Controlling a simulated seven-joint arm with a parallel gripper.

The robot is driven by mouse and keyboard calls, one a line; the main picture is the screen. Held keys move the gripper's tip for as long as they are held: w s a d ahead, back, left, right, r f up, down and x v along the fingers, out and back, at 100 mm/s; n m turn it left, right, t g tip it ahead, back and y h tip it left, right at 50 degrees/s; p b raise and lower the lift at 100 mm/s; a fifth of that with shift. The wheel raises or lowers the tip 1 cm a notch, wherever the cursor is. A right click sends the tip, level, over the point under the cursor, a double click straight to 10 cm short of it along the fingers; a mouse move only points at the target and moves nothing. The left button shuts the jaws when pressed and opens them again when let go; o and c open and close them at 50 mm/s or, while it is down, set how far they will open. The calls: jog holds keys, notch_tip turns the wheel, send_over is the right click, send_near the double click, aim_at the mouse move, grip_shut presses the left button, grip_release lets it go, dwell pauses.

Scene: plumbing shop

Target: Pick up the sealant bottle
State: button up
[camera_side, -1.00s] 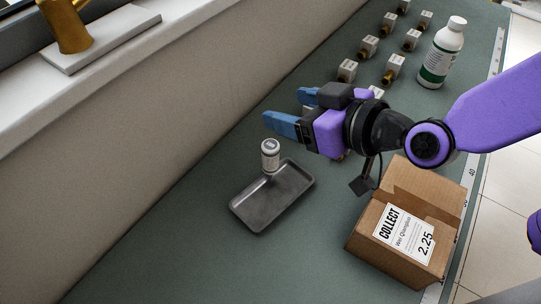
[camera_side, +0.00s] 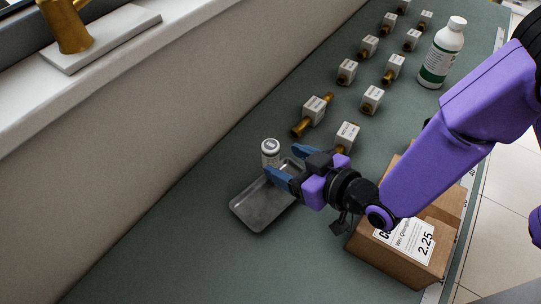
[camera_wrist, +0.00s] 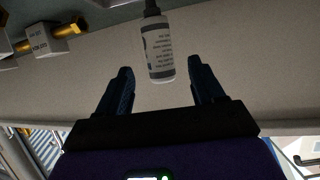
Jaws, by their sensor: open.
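In the wrist view the bottle (camera_wrist: 159,48) shows a pale label with dark print and a dark end, centred ahead of the fingers. My gripper (camera_side: 285,162) is open and empty, low over the tray, its blue fingers pointing at the bottle. In the wrist view my gripper (camera_wrist: 160,75) has clear space on both sides of the bottle.
Several brass fittings with white tags (camera_side: 314,110) stand in rows at the back. A larger white bottle with a green label (camera_side: 441,55) stands at back right. A cardboard box (camera_side: 385,262) sits beneath and beside my arm. The wall borders the left.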

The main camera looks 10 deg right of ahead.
aim_at(264, 148)
jog(key=shift+f, duration=0.25)
jog(key=shift+x, duration=3.7)
jog(key=shift+r, duration=0.1)
jog(key=shift+c, duration=0.3)
jog(key=c, duration=1.1)
jog(key=shift+r, duration=0.85)
jog(key=shift+c, duration=0.2)
jog(key=s+d+r, duration=0.9)
jog(key=d+r, duration=0.1)
jog(key=r, duration=0.1)
jog(key=shift+d, duration=0.25)
